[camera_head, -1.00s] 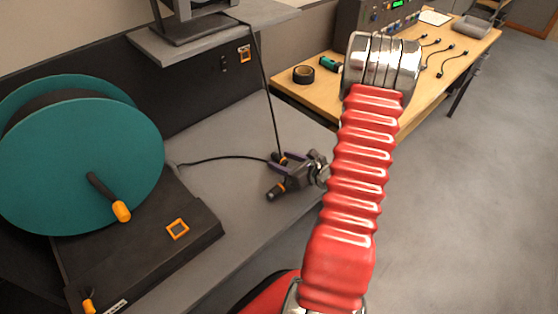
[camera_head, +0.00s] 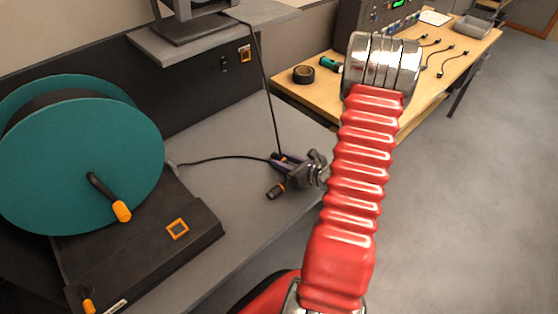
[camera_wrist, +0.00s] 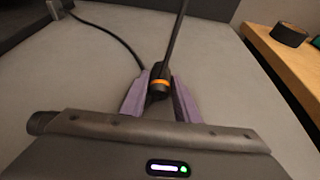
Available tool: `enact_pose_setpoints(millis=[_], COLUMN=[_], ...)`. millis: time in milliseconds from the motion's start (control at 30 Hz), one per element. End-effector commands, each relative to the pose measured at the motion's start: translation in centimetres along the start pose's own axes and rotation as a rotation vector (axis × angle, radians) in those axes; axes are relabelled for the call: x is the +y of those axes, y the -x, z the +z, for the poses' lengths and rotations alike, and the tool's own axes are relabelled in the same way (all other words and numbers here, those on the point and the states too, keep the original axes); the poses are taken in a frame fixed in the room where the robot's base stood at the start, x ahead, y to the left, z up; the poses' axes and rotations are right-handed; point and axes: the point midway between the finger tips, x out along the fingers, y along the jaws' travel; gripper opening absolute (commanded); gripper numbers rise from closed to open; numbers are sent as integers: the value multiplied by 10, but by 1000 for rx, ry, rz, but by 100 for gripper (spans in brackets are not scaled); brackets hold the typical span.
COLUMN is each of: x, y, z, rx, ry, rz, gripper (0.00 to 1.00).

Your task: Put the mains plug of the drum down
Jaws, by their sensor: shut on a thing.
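My gripper (camera_wrist: 160,96) is low over the grey bench, with its purple fingers shut on a black plug (camera_wrist: 158,74) with an orange band. In the head view, my gripper (camera_head: 284,158) is right of the teal cable drum (camera_head: 80,165), and its fingers largely hide the plug. A thin black lead (camera_head: 222,158) runs from the drum's base to the fingers. A second black cord (camera_head: 262,80) comes down from the shelf and meets the plug's top in the wrist view. The fingers hide where the drum lead ends. I cannot tell whether the plug touches the bench.
The grey bench top (camera_head: 225,200) is clear between the drum base (camera_head: 140,240) and my gripper. A shelf (camera_head: 165,50) with a dark stand is above. A wooden table (camera_head: 320,98) on the right carries black tape (camera_head: 303,74), cables and a control unit.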

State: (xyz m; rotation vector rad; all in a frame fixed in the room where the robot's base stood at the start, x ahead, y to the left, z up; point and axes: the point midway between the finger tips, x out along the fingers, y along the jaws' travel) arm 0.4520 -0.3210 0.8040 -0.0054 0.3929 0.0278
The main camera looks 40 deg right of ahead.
Motion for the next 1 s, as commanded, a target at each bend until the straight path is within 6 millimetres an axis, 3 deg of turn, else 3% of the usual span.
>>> enact_pose_setpoints(millis=[200, 567, 1000], x=[0, 0, -1], y=[0, 2, 22], z=[0, 6, 52], rx=[0, -1, -2], ry=[0, 1, 5], rz=[0, -1, -2], gripper=[1, 1, 1])
